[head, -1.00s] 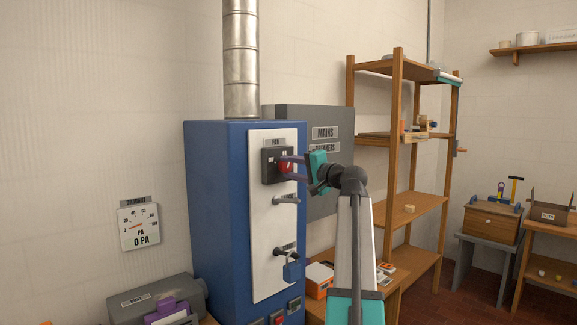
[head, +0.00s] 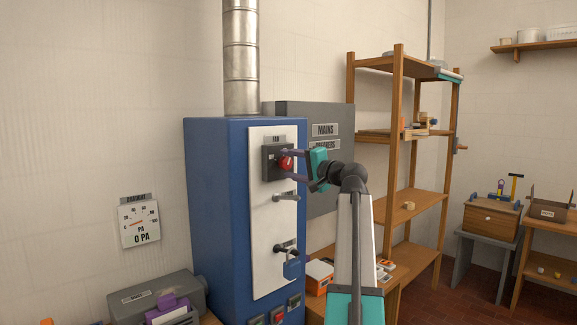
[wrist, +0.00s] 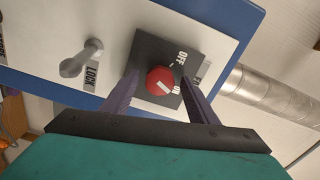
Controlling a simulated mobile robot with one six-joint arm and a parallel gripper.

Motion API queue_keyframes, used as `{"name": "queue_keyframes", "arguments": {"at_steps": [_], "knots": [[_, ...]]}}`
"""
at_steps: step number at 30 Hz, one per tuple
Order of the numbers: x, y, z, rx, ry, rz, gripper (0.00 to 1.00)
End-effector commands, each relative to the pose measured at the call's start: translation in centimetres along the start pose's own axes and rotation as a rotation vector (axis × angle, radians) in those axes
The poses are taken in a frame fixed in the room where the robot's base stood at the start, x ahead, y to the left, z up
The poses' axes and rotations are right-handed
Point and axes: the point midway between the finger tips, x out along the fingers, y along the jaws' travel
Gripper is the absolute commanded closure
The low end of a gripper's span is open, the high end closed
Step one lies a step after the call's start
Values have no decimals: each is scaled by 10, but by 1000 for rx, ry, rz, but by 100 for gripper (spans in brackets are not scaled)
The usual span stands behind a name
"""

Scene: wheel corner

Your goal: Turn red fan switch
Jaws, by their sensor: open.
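The red fan switch is a round red knob (head: 286,163) on a dark square plate (head: 268,164) under a FAN label, high on the blue cabinet's white panel. In the wrist view the red knob (wrist: 158,76) has a white mark on its lower right part, nearer the ON lettering than the OFF lettering. My gripper (head: 281,166) is open, with its two purple fingers above and below the knob in the head view. In the wrist view the fingers lie either side of it, with gaps showing. I cannot tell how far the tips reach along the knob.
Below the switch are a grey lever handle (head: 287,197) and a blue padlock (head: 291,269) on the panel. A grey MAINS box (head: 325,185) is behind my wrist. A draught gauge (head: 139,224) on the wall reads 0 PA. Wooden shelves (head: 399,150) stand right.

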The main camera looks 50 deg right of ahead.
Motion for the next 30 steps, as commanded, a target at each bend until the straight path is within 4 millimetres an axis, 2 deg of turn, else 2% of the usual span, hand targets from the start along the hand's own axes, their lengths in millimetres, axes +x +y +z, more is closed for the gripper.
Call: {"name": "queue_keyframes", "arguments": {"at_steps": [8,24,30], "knots": [[-21,2,1,-1,1,-1,46],[-106,1,0,0,3,-1,46],[-128,1,0,1,2,-2,46]]}}
